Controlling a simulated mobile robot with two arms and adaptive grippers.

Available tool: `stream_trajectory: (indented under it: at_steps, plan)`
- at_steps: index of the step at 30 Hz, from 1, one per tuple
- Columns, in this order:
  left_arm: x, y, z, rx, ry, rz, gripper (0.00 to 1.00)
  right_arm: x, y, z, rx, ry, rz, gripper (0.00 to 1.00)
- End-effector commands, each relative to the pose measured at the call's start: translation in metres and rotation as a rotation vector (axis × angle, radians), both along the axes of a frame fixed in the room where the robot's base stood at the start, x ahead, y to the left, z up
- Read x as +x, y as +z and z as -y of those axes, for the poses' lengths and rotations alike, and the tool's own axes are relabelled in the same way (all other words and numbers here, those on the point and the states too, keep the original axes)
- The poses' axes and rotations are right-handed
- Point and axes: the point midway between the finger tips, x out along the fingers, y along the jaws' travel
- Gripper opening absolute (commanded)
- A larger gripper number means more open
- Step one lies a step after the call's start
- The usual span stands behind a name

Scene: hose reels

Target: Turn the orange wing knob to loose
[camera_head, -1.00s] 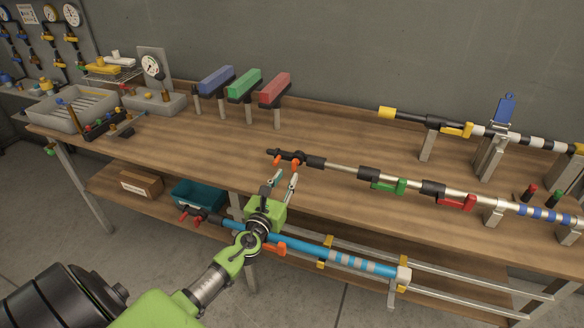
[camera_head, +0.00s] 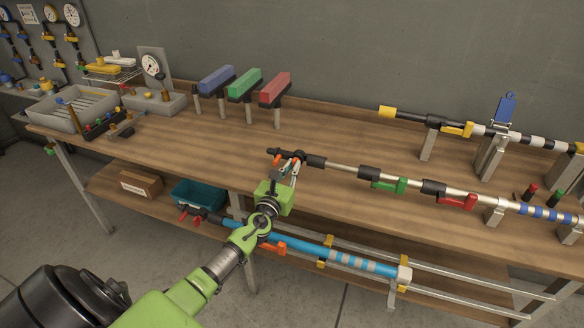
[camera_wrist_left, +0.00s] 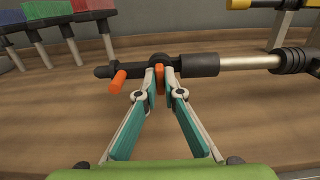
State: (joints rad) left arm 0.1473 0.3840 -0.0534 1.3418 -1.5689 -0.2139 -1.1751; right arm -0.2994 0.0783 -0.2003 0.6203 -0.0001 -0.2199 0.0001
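The orange wing knob has two orange wings on the dark end fitting of a hose pipe above the workbench. One wing (camera_wrist_left: 117,81) stands free to the left in the left wrist view. The other wing (camera_wrist_left: 160,79) is between the fingertips of my left gripper (camera_wrist_left: 160,72). The fingers lean together and close in on this wing from both sides; any thin gap is too small to tell. In the head view my left gripper (camera_head: 291,166) reaches up to the fitting (camera_head: 285,155) and partly hides the knob. My right gripper is not in view.
The pipe (camera_head: 340,167) runs right, with a green lever (camera_head: 388,185) and a red lever (camera_head: 456,201). A blue hose (camera_head: 300,250) lies below near my forearm. Blue, green and red blocks on posts (camera_head: 244,82) stand behind.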

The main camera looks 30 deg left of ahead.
Motion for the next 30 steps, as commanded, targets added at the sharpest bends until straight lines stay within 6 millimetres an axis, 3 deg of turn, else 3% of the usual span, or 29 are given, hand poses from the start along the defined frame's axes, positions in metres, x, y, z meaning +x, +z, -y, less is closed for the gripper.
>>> stream_trajectory:
  at_steps: [14,30]
  plan:
    - [0.001,0.003,-0.002,-0.108,0.001,0.033,0.00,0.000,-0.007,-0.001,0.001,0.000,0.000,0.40]
    - [0.001,0.004,-0.004,-0.577,0.001,0.150,0.00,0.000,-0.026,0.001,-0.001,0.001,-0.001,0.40]
